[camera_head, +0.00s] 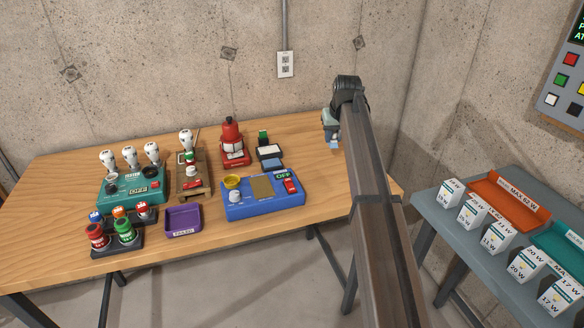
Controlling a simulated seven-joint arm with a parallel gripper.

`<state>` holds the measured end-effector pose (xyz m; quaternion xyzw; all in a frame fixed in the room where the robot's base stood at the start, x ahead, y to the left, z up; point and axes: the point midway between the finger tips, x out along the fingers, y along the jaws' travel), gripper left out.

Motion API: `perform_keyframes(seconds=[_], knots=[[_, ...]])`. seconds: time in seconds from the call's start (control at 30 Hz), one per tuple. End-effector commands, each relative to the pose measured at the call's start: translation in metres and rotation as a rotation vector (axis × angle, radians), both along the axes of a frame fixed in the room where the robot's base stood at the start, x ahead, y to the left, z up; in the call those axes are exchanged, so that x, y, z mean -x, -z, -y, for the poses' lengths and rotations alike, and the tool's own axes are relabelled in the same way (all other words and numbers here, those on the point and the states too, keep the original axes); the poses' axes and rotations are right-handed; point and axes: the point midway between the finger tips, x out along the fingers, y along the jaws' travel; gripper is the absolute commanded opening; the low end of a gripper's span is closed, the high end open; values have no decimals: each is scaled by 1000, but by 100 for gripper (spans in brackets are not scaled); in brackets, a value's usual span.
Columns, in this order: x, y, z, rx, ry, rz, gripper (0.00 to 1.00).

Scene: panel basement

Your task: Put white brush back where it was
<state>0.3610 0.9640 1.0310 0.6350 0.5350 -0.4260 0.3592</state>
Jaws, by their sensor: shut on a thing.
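My gripper (332,134) is over the right part of the wooden table, partly hidden by my arm. It is shut on a small pale, bluish-white thing (334,145) at its lower end. That thing is too small and too covered to tell for certain whether it is the white brush. No other clear white brush shows. Left of my gripper, a black holder with a white top (270,152) sits between a green-topped piece (263,137) and a flat blue piece (272,165).
The wooden table (330,180) is clear around my gripper. To the left are a red device (232,145), a blue station (262,198), a purple tray (183,219) and a teal tester (131,186) with bulbs. A grey table (450,230) with boxes stands at right.

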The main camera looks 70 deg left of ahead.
Motion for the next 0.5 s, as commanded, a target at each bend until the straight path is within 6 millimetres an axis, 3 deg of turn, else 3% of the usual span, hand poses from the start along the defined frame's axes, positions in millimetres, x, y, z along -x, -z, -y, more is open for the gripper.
perform_keyframes(seconds=[0.03,0.23,0.5], knots=[[19,0,-16,-1,-28,0,0],[77,4,-51,-4,-115,0,0],[114,8,-70,-4,-168,0,0]])
